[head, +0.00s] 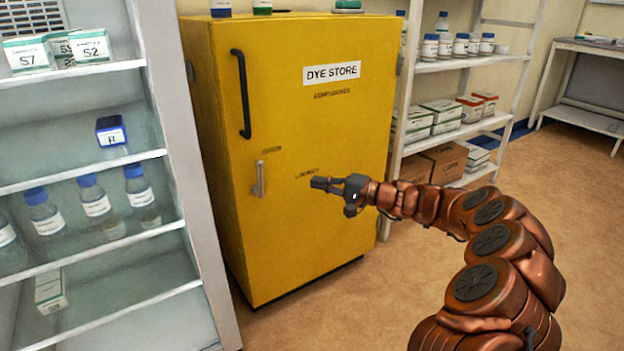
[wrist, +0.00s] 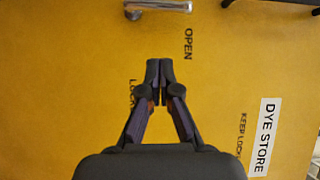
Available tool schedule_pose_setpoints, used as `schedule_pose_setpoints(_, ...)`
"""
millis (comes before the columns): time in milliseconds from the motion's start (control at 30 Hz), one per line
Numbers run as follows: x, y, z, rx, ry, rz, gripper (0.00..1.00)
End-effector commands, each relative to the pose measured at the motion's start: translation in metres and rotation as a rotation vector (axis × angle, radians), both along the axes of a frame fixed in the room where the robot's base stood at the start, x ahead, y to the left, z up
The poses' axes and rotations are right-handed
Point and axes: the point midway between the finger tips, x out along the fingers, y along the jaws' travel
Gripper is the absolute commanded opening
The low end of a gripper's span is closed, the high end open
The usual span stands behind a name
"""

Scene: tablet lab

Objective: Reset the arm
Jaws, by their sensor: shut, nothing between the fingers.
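My gripper (head: 318,183) is at the end of my copper-coloured arm, held out in front of the yellow dye store cabinet (head: 290,130). In the wrist view its two fingers (wrist: 159,75) are together with nothing between them. The cabinet door is closed. It has a black vertical handle (head: 242,95) at the upper left and a small silver latch handle (head: 259,178) below it. The silver handle also shows at the top of the wrist view (wrist: 158,7), apart from the fingertips. I cannot tell the exact gap between gripper and door.
A glass-fronted unit (head: 165,130) with bottles and boxes stands close on the left. A white open shelf (head: 470,63) with bottles and cartons is right of the cabinet. A side table (head: 590,47) stands at the far right. The tan floor (head: 585,210) at right is clear.

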Motion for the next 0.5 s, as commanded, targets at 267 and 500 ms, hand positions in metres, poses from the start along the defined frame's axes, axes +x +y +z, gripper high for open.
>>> schedule_pose_setpoints(267, 0.0, 0.0, 0.0, 0.0, 0.0, 0.0, 0.0)
schedule_pose_setpoints(500, -0.021, 0.022, 0.041, -0.018, -0.003, 0.069, 0.0)
